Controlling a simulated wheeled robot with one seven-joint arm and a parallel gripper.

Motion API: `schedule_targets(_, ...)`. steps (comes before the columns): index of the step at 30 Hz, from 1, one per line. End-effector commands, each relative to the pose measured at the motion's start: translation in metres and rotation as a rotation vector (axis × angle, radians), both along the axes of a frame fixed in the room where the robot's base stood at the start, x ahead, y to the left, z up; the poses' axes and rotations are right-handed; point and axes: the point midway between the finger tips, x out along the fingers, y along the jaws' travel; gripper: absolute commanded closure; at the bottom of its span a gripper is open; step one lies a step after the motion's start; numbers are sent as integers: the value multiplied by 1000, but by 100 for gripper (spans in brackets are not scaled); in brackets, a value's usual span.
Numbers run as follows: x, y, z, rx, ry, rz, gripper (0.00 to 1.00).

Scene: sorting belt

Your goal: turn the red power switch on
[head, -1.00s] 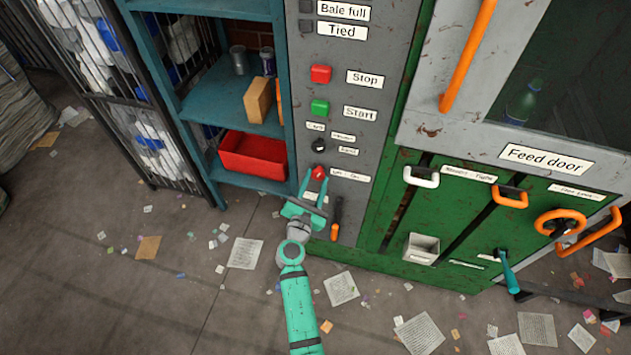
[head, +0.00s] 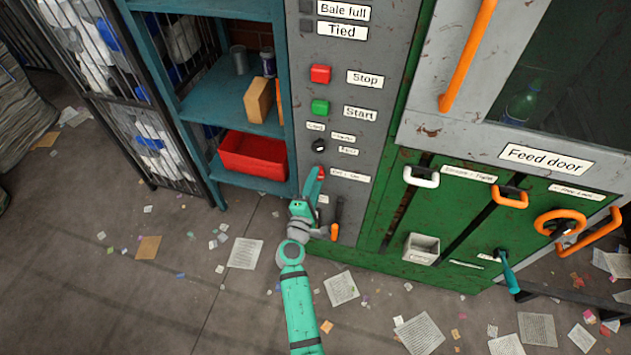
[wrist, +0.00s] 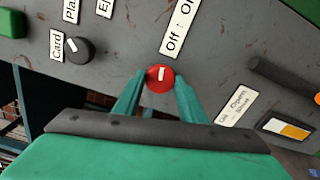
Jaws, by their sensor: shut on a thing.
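The red power switch (wrist: 160,79) is a round red knob with a white mark on the grey panel. In the wrist view it sits between the two teal fingertips of my gripper (wrist: 160,84), which is shut on it. The white mark stands nearly upright in that picture, below the "Off : On" label (wrist: 180,27). In the head view only a bit of the red switch (head: 321,173) shows beside my gripper (head: 315,184); the fingers hide the rest.
A black selector knob (wrist: 79,50) is left of the switch in the wrist view. A dark lever (wrist: 282,77) is to the right; its orange end (head: 335,231) shows in the head view. Red Stop (head: 320,74) and green Start (head: 320,107) buttons are above.

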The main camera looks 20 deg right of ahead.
Motion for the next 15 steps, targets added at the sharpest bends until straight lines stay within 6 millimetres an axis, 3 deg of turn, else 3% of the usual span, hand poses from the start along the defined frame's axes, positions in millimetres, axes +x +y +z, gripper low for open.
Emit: schedule_targets(15, -1, -1, -1, 181, -120, -3, 85)
